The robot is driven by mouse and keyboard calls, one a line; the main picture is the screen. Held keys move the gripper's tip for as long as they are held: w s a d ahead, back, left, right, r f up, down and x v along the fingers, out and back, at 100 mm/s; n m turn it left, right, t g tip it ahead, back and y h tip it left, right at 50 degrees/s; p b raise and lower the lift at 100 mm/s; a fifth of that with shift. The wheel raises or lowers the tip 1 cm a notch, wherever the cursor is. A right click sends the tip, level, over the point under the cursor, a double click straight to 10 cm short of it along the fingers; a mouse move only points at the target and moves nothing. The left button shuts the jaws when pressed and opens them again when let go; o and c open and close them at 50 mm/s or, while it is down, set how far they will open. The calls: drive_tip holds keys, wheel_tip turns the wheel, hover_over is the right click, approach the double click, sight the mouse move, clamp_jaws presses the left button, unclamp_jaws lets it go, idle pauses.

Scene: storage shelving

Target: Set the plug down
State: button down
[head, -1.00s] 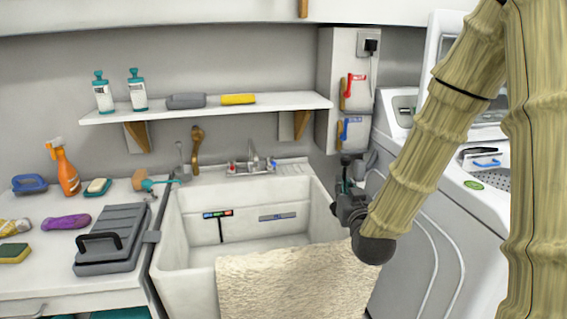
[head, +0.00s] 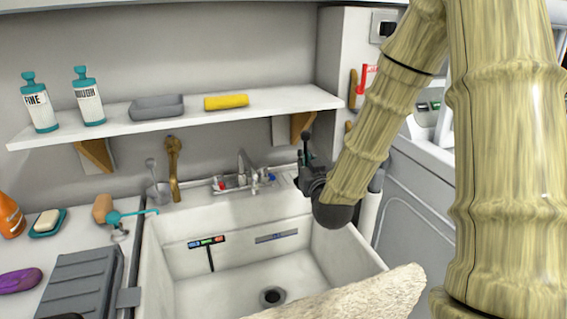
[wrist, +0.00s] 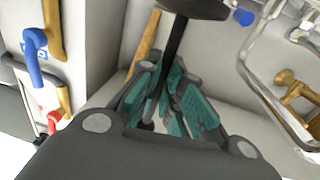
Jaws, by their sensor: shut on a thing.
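My gripper (head: 305,162) is above the right back corner of the white sink (head: 215,262), near the faucet (head: 246,168). In the wrist view its teal-padded fingers (wrist: 168,98) are closed around a thin black shaft with a wide dark head, which I take to be the plug (wrist: 178,38). The plug's upper end also shows in the head view (head: 306,142), standing above the fingers. Its lower end is mostly hidden by the fingers. The dark round drain (head: 272,297) shows in the sink floor.
A wall shelf (head: 180,116) with two bottles, a grey tray and a yellow roll runs above the sink. A fluffy cream towel (head: 385,295) hangs over the front rim. The left counter holds a grey case (head: 82,285) and several small items. A white machine (head: 420,200) stands right.

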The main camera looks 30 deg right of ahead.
drive_tip(key=w+a+x, duration=0.1)
drive_tip(key=a+x, duration=0.1)
drive_tip(key=x, duration=1.4)
drive_tip(key=shift+f+b, duration=0.75)
drive_tip(key=shift+f, duration=2.75)
drive_tip(key=shift+f, duration=0.2)
drive_tip(key=c, duration=1.6)
unclamp_jaws()
drive_tip(key=shift+r, duration=0.1)
